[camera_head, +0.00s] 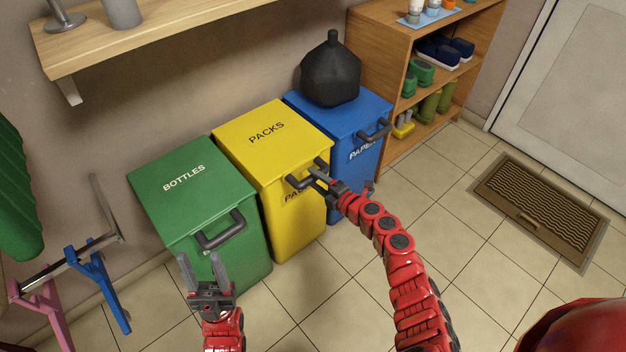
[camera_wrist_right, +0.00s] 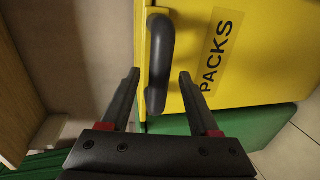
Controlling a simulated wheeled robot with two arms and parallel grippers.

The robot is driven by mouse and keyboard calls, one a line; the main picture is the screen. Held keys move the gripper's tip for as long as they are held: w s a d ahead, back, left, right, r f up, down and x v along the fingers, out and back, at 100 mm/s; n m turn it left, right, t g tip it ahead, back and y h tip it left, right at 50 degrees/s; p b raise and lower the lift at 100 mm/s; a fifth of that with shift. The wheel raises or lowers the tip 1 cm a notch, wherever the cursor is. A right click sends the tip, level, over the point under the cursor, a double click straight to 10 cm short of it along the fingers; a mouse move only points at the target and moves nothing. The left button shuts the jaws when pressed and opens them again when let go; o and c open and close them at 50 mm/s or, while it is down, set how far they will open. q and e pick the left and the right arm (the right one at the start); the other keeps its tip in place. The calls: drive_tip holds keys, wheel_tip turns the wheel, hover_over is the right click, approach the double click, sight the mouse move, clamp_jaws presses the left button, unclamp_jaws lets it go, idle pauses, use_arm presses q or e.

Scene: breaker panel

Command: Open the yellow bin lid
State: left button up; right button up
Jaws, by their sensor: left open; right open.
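The yellow bin (camera_head: 297,225) marked PACKS stands between the green and blue bins. Its yellow lid (camera_head: 264,138) lies closed, with a dark handle (camera_head: 304,182) at the front edge. In the right wrist view the handle (camera_wrist_right: 158,62) stands out from the yellow surface. My right gripper (camera_head: 318,178) is open at the handle; in the wrist view its fingers (camera_wrist_right: 158,78) are on either side of the handle's lower part, with gaps visible. My left gripper (camera_head: 204,268) is open and empty in front of the green bin.
The green bin (camera_head: 185,190) is left and the blue bin (camera_head: 368,120) right, with a black jug (camera_head: 331,75) on its lid. A wooden shelf (camera_head: 150,32) hangs above. A shoe rack (camera_head: 385,50) stands at the right. The tiled floor in front is mostly clear.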

drive_tip(key=shift+x, duration=0.85)
clamp_jaws()
idle(0.9)
